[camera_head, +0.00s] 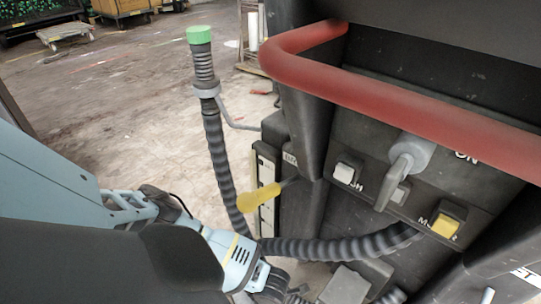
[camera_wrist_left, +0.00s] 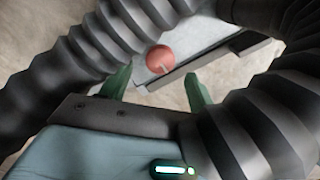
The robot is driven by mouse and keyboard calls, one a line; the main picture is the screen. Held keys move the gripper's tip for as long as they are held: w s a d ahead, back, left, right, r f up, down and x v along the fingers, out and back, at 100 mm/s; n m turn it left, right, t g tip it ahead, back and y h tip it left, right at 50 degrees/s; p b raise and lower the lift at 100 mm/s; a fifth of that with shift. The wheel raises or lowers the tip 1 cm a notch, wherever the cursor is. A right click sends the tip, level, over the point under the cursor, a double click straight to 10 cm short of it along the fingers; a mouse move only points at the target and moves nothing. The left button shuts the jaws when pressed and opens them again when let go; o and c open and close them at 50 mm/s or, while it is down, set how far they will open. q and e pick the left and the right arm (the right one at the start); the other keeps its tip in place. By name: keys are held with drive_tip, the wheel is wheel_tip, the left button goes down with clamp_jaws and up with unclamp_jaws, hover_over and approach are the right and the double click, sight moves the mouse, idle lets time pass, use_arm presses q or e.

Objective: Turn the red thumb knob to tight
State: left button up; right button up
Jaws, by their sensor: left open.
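The red thumb knob (camera_wrist_left: 159,57) shows in the left wrist view as a small round red cap with a pale mark on its lower edge. It sits by a grey plate (camera_wrist_left: 190,40) with a dark edge. My left gripper (camera_wrist_left: 158,87) is open, with its two green fingers on either side below the knob in the picture. The knob appears beyond the fingertips, between their lines, and nothing is between the fingers. In the head view the knob is not visible, and my left wrist is low beside the hose, with its fingers hidden. My right gripper is not in view.
A black ribbed hose (camera_head: 219,150) with a green cap (camera_head: 199,35) runs close to my left wrist. A red bar (camera_head: 400,95), a grey lever (camera_head: 408,160), a yellow switch (camera_head: 446,224) and a yellow handle (camera_head: 258,197) are on the machine. Open floor lies behind.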

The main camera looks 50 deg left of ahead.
use_arm(q)
wheel_tip(320, 180, up, 3)
drive_tip(key=shift+f+p, duration=0.1)
drive_tip(key=shift+p, duration=0.4)
drive_tip(key=shift+r, duration=0.5)
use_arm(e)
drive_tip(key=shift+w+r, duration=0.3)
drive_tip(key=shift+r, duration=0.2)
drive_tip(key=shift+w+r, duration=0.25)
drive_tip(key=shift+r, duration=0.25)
